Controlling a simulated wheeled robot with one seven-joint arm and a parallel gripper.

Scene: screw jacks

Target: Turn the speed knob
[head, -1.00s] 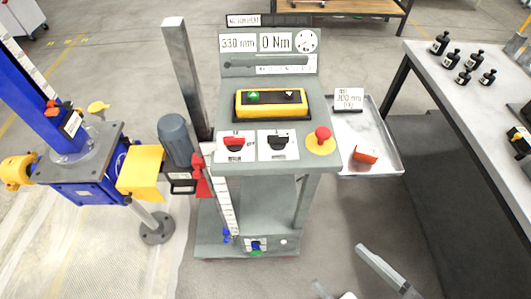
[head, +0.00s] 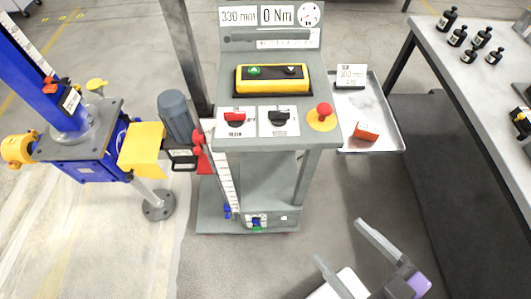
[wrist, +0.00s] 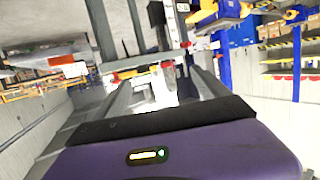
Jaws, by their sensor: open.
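The control console (head: 270,141) stands in the middle of the head view. On its sloped top are two rotary knobs on white plates: a red knob (head: 235,119) on the left and a black knob (head: 279,116) on the right. The plate labels are too small to read surely, so I cannot tell which is the speed knob. My gripper (head: 339,240) is open and empty, in front of the console and to its lower right, apart from both knobs. Its two grey fingers also show in the wrist view, where neither knob can be made out clearly.
A red mushroom button (head: 323,110) sits right of the black knob. A yellow button box (head: 270,79) lies behind. A metal tray (head: 385,112) holds an orange block (head: 366,132). A blue screw jack (head: 80,150) and grey motor (head: 174,112) stand left. A bench (head: 488,85) stands right.

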